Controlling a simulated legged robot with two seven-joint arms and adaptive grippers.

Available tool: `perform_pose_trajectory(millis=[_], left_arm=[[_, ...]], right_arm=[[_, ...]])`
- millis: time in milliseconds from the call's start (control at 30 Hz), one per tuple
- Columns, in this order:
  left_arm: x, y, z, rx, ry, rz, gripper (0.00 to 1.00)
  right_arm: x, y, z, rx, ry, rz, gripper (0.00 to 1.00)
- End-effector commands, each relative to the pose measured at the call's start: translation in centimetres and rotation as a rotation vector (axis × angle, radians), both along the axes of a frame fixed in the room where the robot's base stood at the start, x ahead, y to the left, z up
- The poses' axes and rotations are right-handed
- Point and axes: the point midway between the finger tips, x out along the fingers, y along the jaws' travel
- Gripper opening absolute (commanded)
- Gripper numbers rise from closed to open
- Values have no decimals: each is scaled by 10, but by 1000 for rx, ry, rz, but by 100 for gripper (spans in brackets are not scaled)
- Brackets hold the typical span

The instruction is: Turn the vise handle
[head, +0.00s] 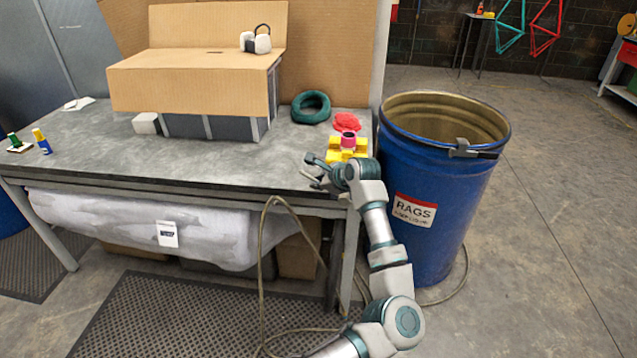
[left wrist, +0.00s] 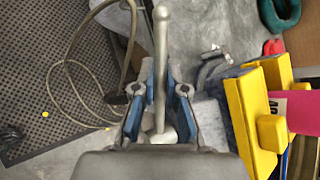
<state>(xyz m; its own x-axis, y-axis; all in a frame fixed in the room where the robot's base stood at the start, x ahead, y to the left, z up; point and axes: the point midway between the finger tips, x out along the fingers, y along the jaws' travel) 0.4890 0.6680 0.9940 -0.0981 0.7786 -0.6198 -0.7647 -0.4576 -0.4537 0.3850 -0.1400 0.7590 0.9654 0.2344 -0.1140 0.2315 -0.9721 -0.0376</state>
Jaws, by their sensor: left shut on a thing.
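The vise handle (left wrist: 161,40) is a slim grey metal bar with a rounded end, seen in the left wrist view. It runs lengthwise between the two blue-grey fingers of my left gripper (left wrist: 158,84), which is shut on it. In the head view my left gripper (head: 319,174) is at the front right edge of the workbench. There the handle is too small to tell apart from the fingers. My right gripper is in neither view.
Yellow blocks (head: 336,157) with a pink roll (head: 348,139) stand close beside my gripper on the workbench (head: 230,165). A teal ring (head: 310,107) and red cloth (head: 347,121) lie behind. A blue rags drum (head: 440,200) stands right of the bench. A hose (head: 262,260) hangs in front.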

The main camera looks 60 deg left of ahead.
Motion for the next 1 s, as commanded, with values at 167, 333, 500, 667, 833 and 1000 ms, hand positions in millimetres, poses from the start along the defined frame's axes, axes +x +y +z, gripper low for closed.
perform_pose_trajectory(millis=[167, 333, 500, 667, 833, 1000], left_arm=[[-1, -2, -8, -17, 11, 2, 37], [-1, 0, -5, -13, 6, 2, 37], [0, -3, -1, -12, 4, 1, 37], [4, -25, 15, -12, 3, -1, 37], [8, -57, 40, -10, 4, -2, 37], [12, -81, 58, -13, 6, 0, 37]], right_arm=[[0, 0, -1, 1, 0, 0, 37], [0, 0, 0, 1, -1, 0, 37], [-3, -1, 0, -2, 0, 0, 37], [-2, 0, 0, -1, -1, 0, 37], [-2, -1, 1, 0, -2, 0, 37], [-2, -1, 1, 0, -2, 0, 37]])
